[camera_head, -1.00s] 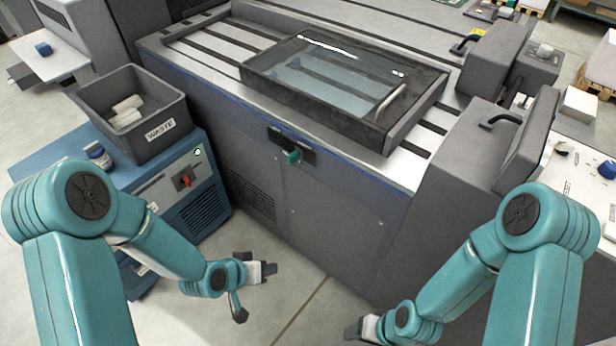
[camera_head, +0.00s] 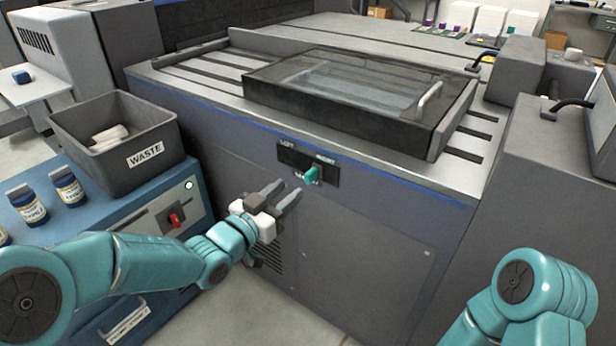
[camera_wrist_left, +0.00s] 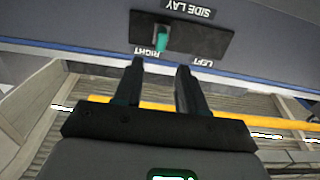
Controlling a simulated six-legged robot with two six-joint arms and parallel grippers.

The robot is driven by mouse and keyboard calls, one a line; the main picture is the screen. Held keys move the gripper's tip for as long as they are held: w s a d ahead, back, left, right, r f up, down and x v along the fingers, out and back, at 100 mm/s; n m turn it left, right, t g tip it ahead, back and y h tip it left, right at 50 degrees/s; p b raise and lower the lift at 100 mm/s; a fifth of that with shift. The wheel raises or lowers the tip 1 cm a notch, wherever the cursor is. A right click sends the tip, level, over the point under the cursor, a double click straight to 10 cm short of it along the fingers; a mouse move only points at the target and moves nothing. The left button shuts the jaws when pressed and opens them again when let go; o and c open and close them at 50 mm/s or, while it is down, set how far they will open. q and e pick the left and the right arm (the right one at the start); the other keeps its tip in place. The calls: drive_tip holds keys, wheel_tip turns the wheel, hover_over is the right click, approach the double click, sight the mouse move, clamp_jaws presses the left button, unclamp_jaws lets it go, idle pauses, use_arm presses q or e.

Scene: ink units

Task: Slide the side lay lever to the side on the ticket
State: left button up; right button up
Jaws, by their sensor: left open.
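The side lay lever (camera_head: 311,175) is a small teal knob on a dark plate (camera_head: 291,158) on the front of the grey machine. The wrist view shows the lever (camera_wrist_left: 161,40) near the RIGHT label, away from the LEFT label, with the picture upside down. My left gripper (camera_head: 286,189) is open and empty, just left of the lever in the head view. In the wrist view its fingers (camera_wrist_left: 160,68) point at the plate with the lever just beyond the tips, apart from them. My right gripper is out of view. I see no ticket that I can make out.
A grey WASTE bin (camera_head: 150,130) and blue-labelled jars (camera_head: 68,187) stand on a blue cabinet (camera_head: 185,205) with a red knob (camera_head: 175,220), left of my gripper. A glass-topped cover (camera_head: 350,88) sits on the machine above the plate. The panel below the lever is clear.

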sight(306, 176)
use_arm(q)
drive_tip(key=b+x, duration=0.1)
drive_tip(key=x, duration=0.8)
drive_tip(key=shift+w+d, duration=0.1)
clamp_jaws()
